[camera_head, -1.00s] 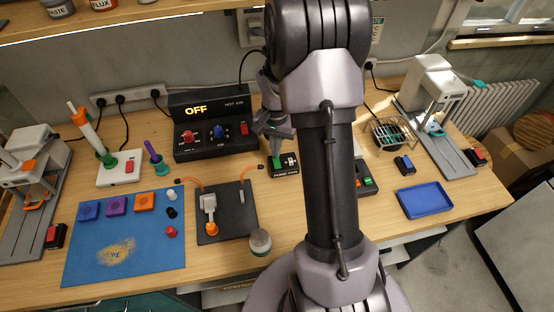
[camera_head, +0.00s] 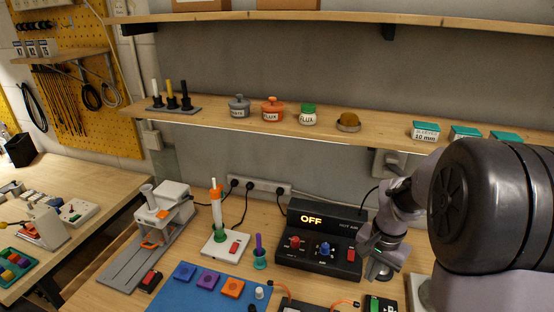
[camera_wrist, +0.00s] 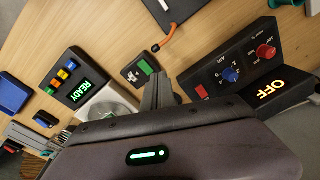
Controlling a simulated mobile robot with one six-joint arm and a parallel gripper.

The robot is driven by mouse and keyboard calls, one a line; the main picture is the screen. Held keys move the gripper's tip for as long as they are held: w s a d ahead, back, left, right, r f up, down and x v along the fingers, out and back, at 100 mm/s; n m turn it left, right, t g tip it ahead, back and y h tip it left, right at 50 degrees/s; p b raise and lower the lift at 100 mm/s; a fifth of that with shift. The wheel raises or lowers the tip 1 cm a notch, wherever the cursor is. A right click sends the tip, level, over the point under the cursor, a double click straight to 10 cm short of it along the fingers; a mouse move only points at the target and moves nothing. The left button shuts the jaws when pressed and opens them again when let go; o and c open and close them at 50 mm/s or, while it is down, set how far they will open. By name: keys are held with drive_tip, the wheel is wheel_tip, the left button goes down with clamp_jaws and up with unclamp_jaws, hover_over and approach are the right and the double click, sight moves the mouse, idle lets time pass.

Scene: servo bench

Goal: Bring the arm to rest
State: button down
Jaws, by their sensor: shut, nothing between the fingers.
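My gripper (camera_head: 380,262) hangs over the bench just right of the black hot-air station (camera_head: 318,240). Its fingers are together with nothing between them, and they also show in the wrist view (camera_wrist: 160,90). My dark arm fills the right side of the head view and hides the bench behind it. In the wrist view a small black box with a green switch (camera_wrist: 141,70) lies close by the fingertips. The station shows there at the right (camera_wrist: 236,72), its display reading OFF.
A device reading READY (camera_wrist: 75,85) and a blue tray (camera_wrist: 13,94) lie left in the wrist view. A blue mat (camera_head: 205,295) with coloured blocks lies at front. A shelf (camera_head: 225,115) with jars runs above the bench.

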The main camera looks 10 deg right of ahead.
drive_tip(key=s+a+r+n+t+b, duration=0.2)
drive_tip(key=s+a+r+b, duration=0.3)
drive_tip(key=a, duration=0.5)
drive_tip(key=s+a+r+n+t+y+b, duration=0.1)
drive_tip(key=s+a+n+t+y+b, duration=0.1)
drive_tip(key=s+a, duration=0.8)
drive_tip(key=s+n, duration=0.1)
drive_tip(key=s, duration=0.1)
drive_tip(key=shift+s+a+r+n+t+b, duration=0.2)
drive_tip(key=shift+s+a+n+t+b, duration=0.1)
drive_tip(key=shift+n+t+b, duration=0.1)
drive_tip(key=w+d+r+n+g+h+p, duration=0.2)
drive_tip(key=w+d+r+n+g+p, duration=0.15)
drive_tip(key=w+d+n+p, duration=0.45)
drive_tip(key=w+d+f+n+g+p, duration=0.1)
drive_tip(key=w+d+f+n, duration=0.2)
drive_tip(key=d, duration=0.5)
drive_tip(key=w+d+f+n+g+p, duration=0.1)
drive_tip(key=w+d+f+n, duration=0.3)
drive_tip(key=d, duration=0.5)
drive_tip(key=w+n, duration=0.2)
drive_tip(key=shift+w+f, duration=0.25)
drive_tip(key=shift+w, duration=0.15)
